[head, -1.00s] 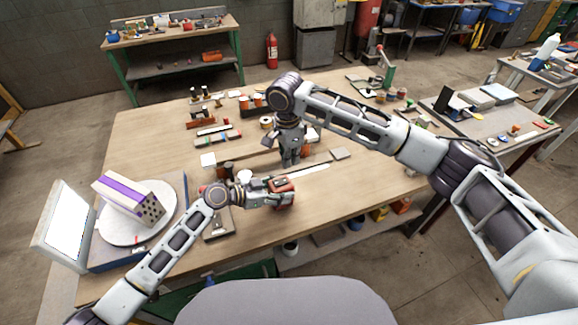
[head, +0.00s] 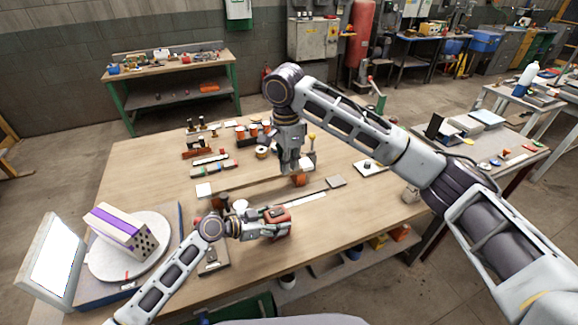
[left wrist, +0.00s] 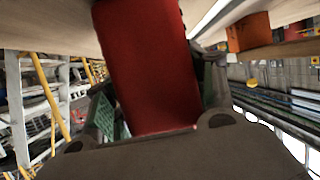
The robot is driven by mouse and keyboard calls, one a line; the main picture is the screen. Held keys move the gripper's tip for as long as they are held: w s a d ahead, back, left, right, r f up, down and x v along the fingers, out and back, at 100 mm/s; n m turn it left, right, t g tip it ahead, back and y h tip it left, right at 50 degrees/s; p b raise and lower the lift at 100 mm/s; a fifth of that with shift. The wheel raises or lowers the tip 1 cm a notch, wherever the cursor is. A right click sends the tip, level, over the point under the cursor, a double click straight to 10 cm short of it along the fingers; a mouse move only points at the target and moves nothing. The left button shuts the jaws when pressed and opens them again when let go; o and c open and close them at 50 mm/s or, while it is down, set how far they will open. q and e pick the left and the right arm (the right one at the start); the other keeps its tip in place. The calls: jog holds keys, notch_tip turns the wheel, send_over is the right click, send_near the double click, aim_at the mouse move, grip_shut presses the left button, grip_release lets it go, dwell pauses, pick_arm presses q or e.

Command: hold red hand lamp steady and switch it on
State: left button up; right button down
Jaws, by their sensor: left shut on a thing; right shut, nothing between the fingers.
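The red hand lamp (head: 279,214) is held by my left gripper (head: 268,222) near the front middle of the table. In the left wrist view the lamp's red body (left wrist: 150,70) stands between the two fingers and fills the middle. I cannot make out the lamp's switch or whether it is lit. My right gripper (head: 289,168) points down, shut and empty, above the table behind the lamp. It is apart from the lamp.
The wooden table (head: 345,215) has bare room to the right. Small tools and parts lie behind the grippers.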

pick_arm(q)
jog(key=o, duration=1.3)
jog(key=shift+o, duration=0.2)
jog(key=shift+a, duration=0.1)
jog(key=v, duration=1.2)
jog(key=shift+s, duration=0.1)
